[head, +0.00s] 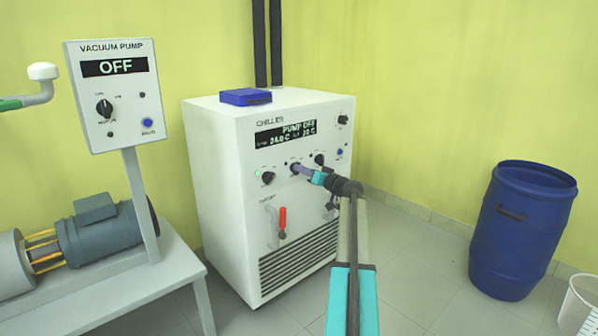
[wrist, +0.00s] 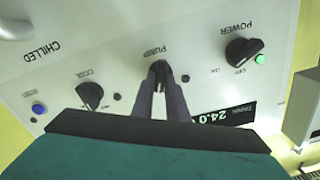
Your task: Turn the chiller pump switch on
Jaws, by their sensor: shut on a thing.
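The white chiller (head: 222,190) stands against the yellow wall. Its display (head: 286,132) reads PUMP OFF, with 24.0 C below. My gripper (head: 296,168) reaches its front panel from the right. In the wrist view, where the panel is upside down, my gripper (wrist: 160,70) has its two dark fingers closed together at the PUMP label. They are shut on the pump switch (wrist: 161,67), which they mostly hide. The POWER knob (wrist: 243,50) has a lit green light beside it. The COOL knob (wrist: 90,95) is on the other side, clear of the fingers.
A red-handled valve (head: 282,222) is below the chiller's knobs. A blue case (head: 245,97) lies on top. The vacuum pump panel (head: 113,100), reading OFF, stands on a grey bench (head: 130,290) at left. A blue barrel (head: 520,235) stands at right; the floor between is clear.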

